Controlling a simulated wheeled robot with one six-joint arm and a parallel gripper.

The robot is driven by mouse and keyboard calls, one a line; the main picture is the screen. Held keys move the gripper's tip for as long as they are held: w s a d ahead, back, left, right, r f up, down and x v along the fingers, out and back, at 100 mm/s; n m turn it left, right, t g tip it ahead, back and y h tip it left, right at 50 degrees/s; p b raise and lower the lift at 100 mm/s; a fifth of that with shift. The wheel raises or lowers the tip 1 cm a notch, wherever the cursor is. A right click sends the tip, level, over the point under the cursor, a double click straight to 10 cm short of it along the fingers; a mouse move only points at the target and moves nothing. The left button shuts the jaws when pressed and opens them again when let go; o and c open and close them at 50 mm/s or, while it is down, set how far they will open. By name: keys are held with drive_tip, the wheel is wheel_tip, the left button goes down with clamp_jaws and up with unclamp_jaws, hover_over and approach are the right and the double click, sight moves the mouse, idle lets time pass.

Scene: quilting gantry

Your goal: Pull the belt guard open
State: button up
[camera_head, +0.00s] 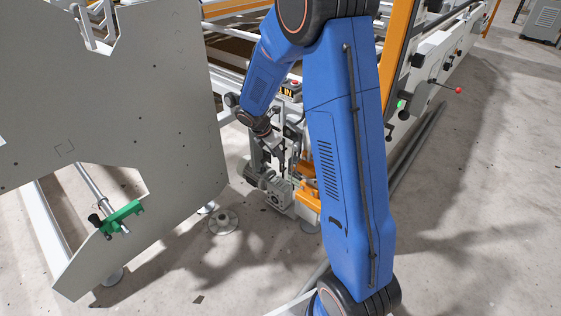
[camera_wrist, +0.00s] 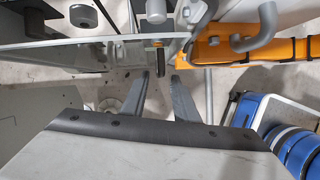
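An orange cover (camera_wrist: 285,50), which looks like the belt guard, is at the upper right of the wrist view. A grey bent handle (camera_wrist: 264,30) stands out from it. In the head view, orange parts (camera_head: 308,197) show low on the machine, partly hidden behind my blue arm. My gripper (camera_wrist: 160,77) has its two dark fingers apart, with nothing between them. It is left of the orange cover in the wrist view and apart from the handle. In the head view, my gripper (camera_head: 282,160) is small and hard to make out against the machine.
A grey motor (camera_head: 275,190) sits low by the machine. A large grey side plate (camera_head: 110,120) with a green clamp (camera_head: 122,216) stands at left. A clear panel edge (camera_wrist: 90,42) crosses the wrist view just beyond my fingertips. Concrete floor (camera_head: 470,220) at right is open.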

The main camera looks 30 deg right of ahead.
drive_tip(key=shift+x, duration=2.45)
drive_tip(key=shift+c, duration=0.7)
clamp_jaws()
